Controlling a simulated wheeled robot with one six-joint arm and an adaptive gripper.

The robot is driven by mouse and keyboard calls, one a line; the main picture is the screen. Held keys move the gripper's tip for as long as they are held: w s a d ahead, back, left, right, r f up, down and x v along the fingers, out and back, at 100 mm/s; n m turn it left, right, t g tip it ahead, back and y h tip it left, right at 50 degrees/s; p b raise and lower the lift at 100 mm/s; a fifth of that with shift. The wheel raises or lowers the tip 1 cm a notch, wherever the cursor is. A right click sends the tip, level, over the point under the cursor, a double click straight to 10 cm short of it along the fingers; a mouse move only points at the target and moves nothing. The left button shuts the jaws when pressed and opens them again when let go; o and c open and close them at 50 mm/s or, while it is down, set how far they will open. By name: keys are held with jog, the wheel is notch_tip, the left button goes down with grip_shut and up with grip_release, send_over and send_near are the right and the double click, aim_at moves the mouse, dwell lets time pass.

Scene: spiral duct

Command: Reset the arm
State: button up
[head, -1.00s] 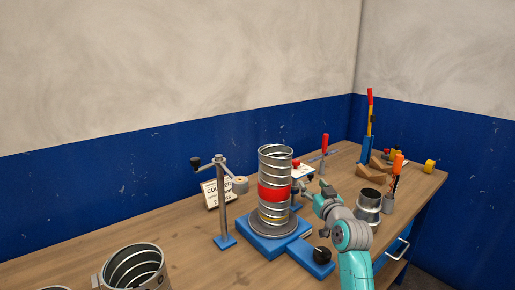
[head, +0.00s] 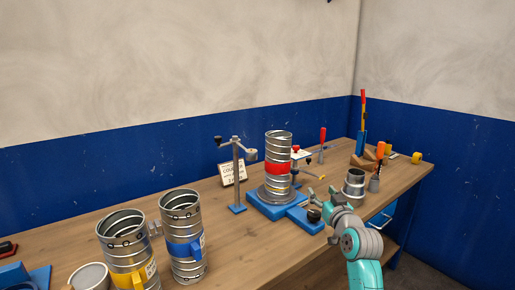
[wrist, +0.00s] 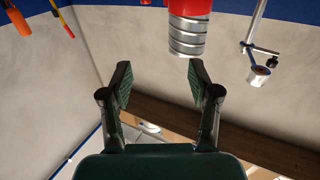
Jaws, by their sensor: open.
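My gripper (head: 318,211) is at the end of the teal arm in the head view, over the right part of the bench near the blue turntable base. In the wrist view my gripper (wrist: 160,76) has its two dark fingers spread apart with nothing between them. A spiral metal duct with a red band (head: 278,168) stands upright on the blue base (head: 268,207). Its banded part also shows at the top of the wrist view (wrist: 187,35), beyond the fingertips and apart from them.
Ducts with a yellow band (head: 128,250) and a blue band (head: 184,235) stand at the bench's front left. A crank stand (head: 237,180) and small sign (head: 233,173) are left of the base. A metal collar (head: 354,187) and upright tools (head: 362,125) are at right.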

jog(key=s+f+m+g+h, duration=0.1)
jog(key=s+f+m+h, duration=0.15)
jog(key=s+f, duration=2.75)
jog(key=s+r+g, duration=0.1)
jog(key=s+r, duration=0.2)
jog(key=s, duration=1.6)
jog(key=s+a+r+g, duration=0.1)
jog(key=s+r, duration=0.3)
jog(key=s, duration=1.5)
jog(key=shift+a+n, duration=0.3)
jog(key=shift+n, duration=0.05)
jog(key=shift+s, duration=0.1)
